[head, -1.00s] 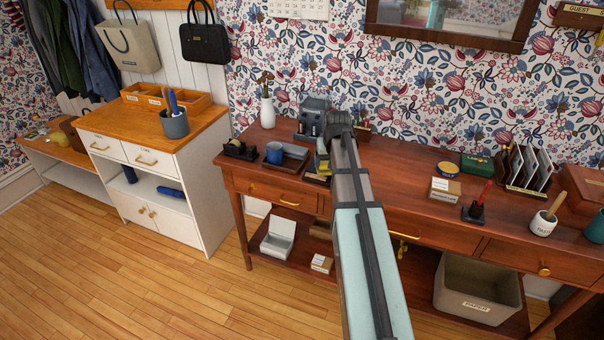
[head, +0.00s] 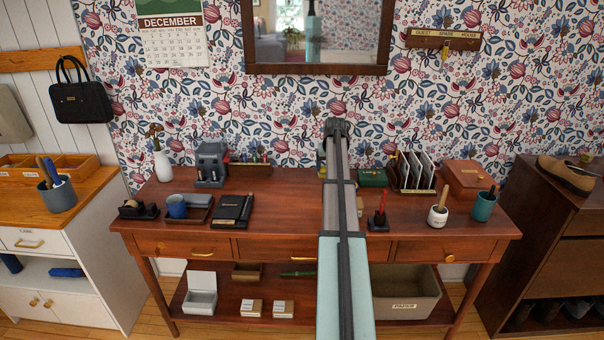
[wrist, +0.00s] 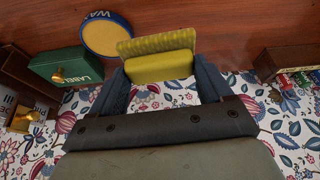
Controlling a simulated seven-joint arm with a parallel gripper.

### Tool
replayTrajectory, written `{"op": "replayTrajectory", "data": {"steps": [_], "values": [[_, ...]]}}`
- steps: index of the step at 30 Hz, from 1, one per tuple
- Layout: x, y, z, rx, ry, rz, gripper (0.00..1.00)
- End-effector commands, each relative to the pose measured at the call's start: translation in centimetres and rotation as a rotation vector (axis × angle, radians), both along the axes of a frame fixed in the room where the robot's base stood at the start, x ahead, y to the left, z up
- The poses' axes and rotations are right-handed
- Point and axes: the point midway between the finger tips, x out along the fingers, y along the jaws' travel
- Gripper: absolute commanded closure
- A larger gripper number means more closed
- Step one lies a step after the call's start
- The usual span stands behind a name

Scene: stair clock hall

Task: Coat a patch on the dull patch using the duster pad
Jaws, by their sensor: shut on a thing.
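The duster pad (wrist: 158,62) is a yellow-green block with a textured face. It sits between the dark fingers of my gripper (wrist: 160,78), which is shut on it. In the head view my arm covers most of the gripper, and only a sliver of yellow shows beside it. The tabletop (wrist: 225,30) shows behind the pad. I cannot make out the dull patch in either view.
A green label box (head: 373,178) and a card rack (head: 416,172) stand right of my arm. The black folder (head: 232,210) lies left. Tabletop between folder and arm is clear.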

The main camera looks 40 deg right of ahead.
Motion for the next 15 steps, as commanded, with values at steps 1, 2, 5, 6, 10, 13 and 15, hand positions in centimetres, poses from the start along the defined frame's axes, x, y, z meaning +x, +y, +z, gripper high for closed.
{"op": "replayTrajectory", "data": {"steps": [1, 2, 5, 6, 10, 13, 15], "values": [[-0.7, -2.0, 0.2, 0.0, 0.0, -0.018, 0.45], [-1.1, -2.7, 0.2, 0.0, 0.0, -0.026, 0.45], [-2.3, -5.0, 0.4, 0.0, 0.0, -0.049, 0.45], [-2.8, -5.7, 0.4, 0.0, 0.0, -0.056, 0.45], [-3.7, -7.2, 0.5, 0.0, 0.0, -0.072, 0.45], [-4.1, -7.7, 0.5, 0.0, 0.0, -0.077, 0.45], [-4.2, -7.8, 0.4, 0.0, 0.0, -0.079, 0.45]]}}
